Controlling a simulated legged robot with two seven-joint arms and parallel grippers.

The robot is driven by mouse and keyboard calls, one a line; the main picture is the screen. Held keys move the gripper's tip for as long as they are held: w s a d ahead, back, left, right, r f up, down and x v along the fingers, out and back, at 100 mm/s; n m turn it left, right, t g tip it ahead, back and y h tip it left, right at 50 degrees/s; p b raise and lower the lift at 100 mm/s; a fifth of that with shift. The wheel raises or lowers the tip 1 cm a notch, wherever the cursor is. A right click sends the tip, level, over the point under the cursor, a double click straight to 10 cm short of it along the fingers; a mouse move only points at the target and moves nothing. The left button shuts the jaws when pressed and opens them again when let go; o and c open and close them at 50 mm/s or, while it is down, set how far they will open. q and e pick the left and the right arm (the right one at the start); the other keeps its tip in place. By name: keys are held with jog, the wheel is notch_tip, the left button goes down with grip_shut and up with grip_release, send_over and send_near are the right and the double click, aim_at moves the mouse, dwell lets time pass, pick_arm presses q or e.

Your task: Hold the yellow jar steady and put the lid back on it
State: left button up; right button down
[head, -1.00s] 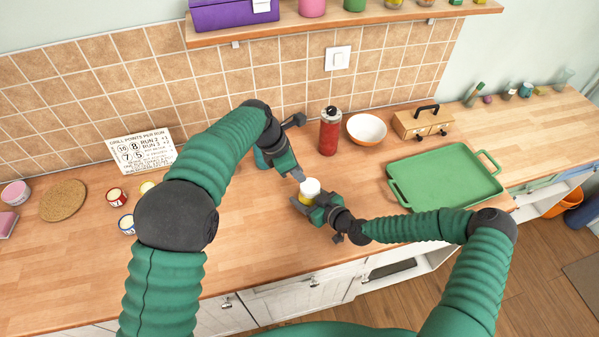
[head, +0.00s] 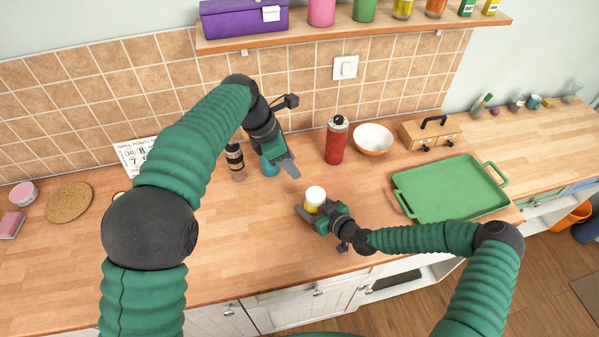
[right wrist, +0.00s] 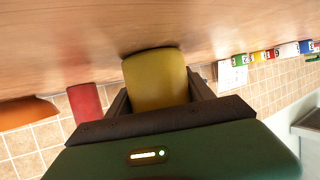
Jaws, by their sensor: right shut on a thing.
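The yellow jar (head: 309,208) stands near the middle of the counter with the white lid (head: 315,194) on its top. I cannot tell whether the lid is fully tightened. My right gripper (head: 314,212) is shut around the jar's body from the front right. In the right wrist view the yellow jar (right wrist: 157,80) sits between the two dark fingers; its lid is not clear there. My left gripper (head: 291,169) is up and behind the jar, apart from it, with nothing visible in it. Its finger gap is not clear.
A red bottle (head: 336,142) and a white bowl (head: 373,137) stand behind the jar. A green tray (head: 450,190) lies right. The counter's front left is clear.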

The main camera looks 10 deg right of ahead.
jog(key=shift+c, duration=1.5)
grip_release()
pick_arm(q)
jog(key=v, duration=0.2)
jog(key=shift+a+r, duration=0.1)
jog(key=shift+r, duration=0.2)
pick_arm(e)
jog(key=shift+s+d+r, duration=0.1)
jog(key=shift+s+d, duration=0.15)
pick_arm(q)
notch_tip(320, 180, down, 3)
jog(key=b, duration=0.2)
jog(key=shift+r+b, duration=0.1)
jog(key=shift+b, duration=0.25)
pick_arm(e)
jog(key=v, duration=1.6)
